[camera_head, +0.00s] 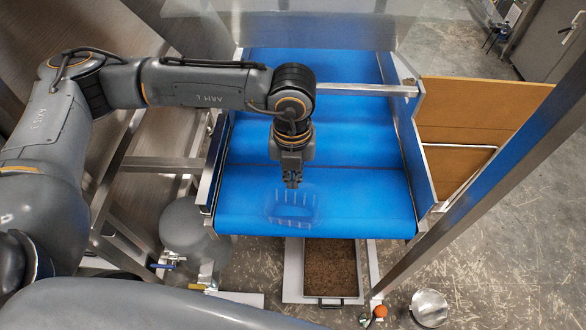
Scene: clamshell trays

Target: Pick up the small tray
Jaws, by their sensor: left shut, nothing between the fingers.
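The small tray (292,212) is a clear, see-through clamshell with pale edges. It lies on the blue conveyor belt (365,200), left of the middle and near the belt's front end. My left gripper (292,186) points down at the tray's far edge, its fingers shut with nothing held between them. Whether the fingertips touch the tray or hover over it, I cannot tell. My right gripper is not in view.
A metal bar (365,89) crosses over the belt behind my left gripper. Side walls edge the belt left and right. A brown-filled bin (331,270) stands on the floor below the belt's front end. The belt right of the tray is clear.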

